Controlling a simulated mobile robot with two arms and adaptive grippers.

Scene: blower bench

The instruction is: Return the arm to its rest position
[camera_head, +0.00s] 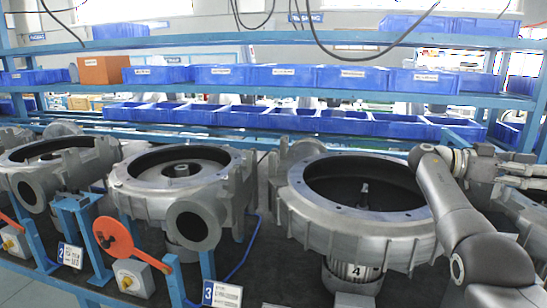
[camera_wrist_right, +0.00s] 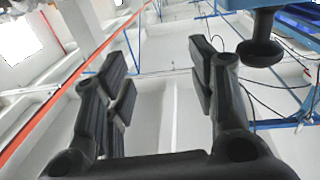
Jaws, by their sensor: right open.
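My right arm (camera_head: 455,215) comes in from the lower right in the head view and bends at an elbow beside the rightmost large blower housing. My right gripper (camera_head: 525,176) is at the right edge of the head view, near the blue rack post. In the right wrist view my right gripper (camera_wrist_right: 163,95) shows its two black fingers wide apart with nothing between them. Behind the fingers are a pale wall and blue frame bars. My left gripper and left arm are not in view.
Grey blower housings (camera_head: 362,232), (camera_head: 140,206) and (camera_head: 45,190) stand in a row on the bench. Behind them a blue rack holds blue bins (camera_head: 290,76) and an orange box (camera_head: 104,70). Black cables (camera_head: 345,52) hang above.

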